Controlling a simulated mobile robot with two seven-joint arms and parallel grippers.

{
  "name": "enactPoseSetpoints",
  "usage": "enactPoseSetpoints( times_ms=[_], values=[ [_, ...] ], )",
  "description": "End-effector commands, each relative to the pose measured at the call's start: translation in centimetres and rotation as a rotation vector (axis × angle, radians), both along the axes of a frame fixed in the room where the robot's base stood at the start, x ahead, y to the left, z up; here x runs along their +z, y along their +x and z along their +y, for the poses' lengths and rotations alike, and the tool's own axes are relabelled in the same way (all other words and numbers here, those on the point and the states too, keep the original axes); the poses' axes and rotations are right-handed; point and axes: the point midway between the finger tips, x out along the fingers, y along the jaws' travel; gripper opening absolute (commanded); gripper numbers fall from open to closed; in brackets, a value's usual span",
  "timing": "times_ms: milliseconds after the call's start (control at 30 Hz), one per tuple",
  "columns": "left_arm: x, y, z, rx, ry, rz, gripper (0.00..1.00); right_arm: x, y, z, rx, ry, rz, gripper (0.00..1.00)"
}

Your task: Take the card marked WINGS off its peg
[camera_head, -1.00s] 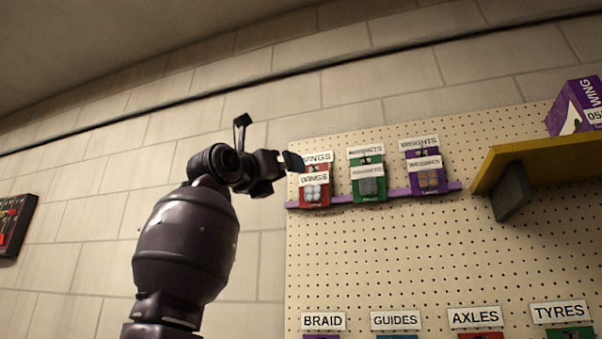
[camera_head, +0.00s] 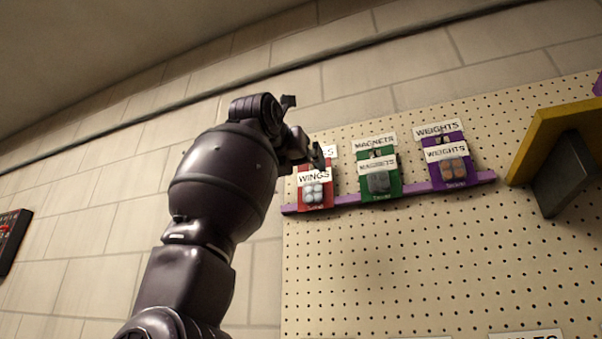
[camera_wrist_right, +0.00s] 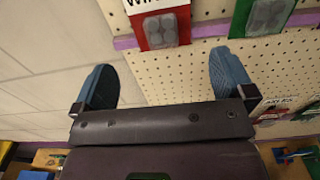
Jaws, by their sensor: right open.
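The red WINGS card (camera_head: 314,191) hangs at the left end of the pegboard's upper row, with its lower edge by a purple rail (camera_head: 340,201). My right gripper (camera_head: 318,155) is at the card's top and partly covers the label behind it. In the right wrist view the open, empty fingers (camera_wrist_right: 162,85) are spread wide. The red card (camera_wrist_right: 160,24) lies beyond them, between their lines and apart from them. The card's top and its peg are out of that view. My left gripper is not in view.
The green MAGNETS card (camera_head: 379,183) and the purple WEIGHTS card (camera_head: 447,170) hang to the right on the same row. A yellow shelf (camera_head: 555,130) with a dark bracket juts out farther right. The pegboard (camera_head: 400,270) below the rail is mostly clear.

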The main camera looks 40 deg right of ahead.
Motion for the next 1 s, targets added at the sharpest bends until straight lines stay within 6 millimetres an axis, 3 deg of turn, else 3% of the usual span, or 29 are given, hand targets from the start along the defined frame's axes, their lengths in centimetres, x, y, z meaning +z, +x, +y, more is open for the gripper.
enactPoseSetpoints(
  times_ms=[267, 700, 1000],
  values=[
    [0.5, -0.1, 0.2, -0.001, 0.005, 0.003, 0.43, 0.0, 1.0, -1.9, -0.001, 0.002, 0.002, 1.00],
    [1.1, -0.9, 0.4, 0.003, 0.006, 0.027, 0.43, 0.1, 4.1, -7.7, -0.002, 0.000, 0.004, 1.00],
    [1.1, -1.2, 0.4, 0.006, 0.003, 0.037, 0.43, 0.0, 5.0, -9.5, 0.000, 0.000, 0.001, 1.00]
  ],
)
